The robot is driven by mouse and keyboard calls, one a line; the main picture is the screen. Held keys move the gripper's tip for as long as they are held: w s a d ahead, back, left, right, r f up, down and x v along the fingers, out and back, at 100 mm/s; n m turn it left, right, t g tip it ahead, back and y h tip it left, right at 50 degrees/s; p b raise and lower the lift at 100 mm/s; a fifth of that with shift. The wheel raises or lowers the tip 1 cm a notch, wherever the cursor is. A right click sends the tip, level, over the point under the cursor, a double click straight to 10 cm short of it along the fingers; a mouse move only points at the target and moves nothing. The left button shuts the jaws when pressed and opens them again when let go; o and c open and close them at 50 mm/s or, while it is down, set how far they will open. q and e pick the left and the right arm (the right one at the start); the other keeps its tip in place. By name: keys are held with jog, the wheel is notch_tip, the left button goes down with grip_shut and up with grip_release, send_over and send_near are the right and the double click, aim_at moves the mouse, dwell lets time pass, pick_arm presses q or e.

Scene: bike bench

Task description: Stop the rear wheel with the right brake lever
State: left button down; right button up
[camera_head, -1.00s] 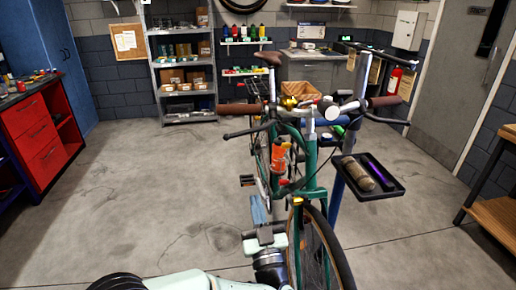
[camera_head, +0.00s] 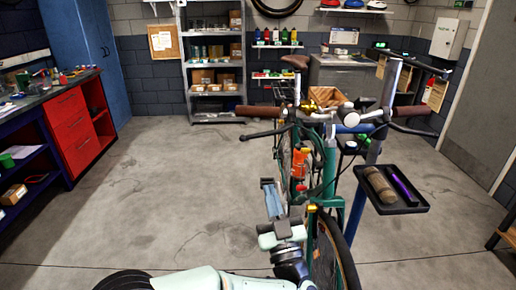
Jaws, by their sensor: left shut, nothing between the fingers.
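A green bike is held up on a blue stand (camera_head: 357,212), its front wheel (camera_head: 335,260) toward me. The rear wheel (camera_head: 281,150) is mostly hidden behind the frame; I cannot tell whether it is turning. The handlebar has a brown grip (camera_head: 260,111) with a black brake lever (camera_head: 264,133) on the picture's left. Another grip (camera_head: 413,111) and lever (camera_head: 412,130) are on the picture's right. My left gripper (camera_head: 270,190) is shut and empty, low beside the front of the bike, below the left-side lever and apart from it. My right gripper is not in view.
A black tray (camera_head: 405,209) with a brown roll and a purple tool juts out right of the bike. A red drawer cabinet (camera_head: 75,130) stands at the left, a grey shelf (camera_head: 215,118) at the back. The floor left of the bike is clear.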

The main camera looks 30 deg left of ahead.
aim_at(249, 139)
pick_arm(q)
jog(key=p+x, duration=0.2)
jog(key=x, duration=1)
jog(key=shift+w+a+r, duration=0.2)
jog(key=shift+a+r, duration=0.05)
jog(key=shift+w+a+r+m+t+h+b, duration=0.1)
jog(key=shift+a+m+t+h+b, duration=0.25)
jog(key=shift+a+m+t+h, duration=0.4)
jog(key=m+t+h, duration=0.1)
jog(key=m+h+b, duration=0.1)
jog(key=a+m+t+h, duration=0.1)
jog(key=shift+w+a+r+t+h, duration=0.1)
jog(key=shift+w+r+t+h, duration=0.2)
jog(key=shift+r+t+h, duration=0.1)
jog(key=shift+w+a+r+m+t+h+b, duration=0.15)
jog(key=shift+m+t+h+b, duration=0.15)
jog(key=shift+m+h, duration=0.25)
jog(key=shift+w+a+r+m+t+h+b, duration=0.15)
jog(key=shift+w+m+h+b, duration=0.05)
jog(key=shift+m+h+b, duration=0.25)
jog(key=shift+r, duration=0.1)
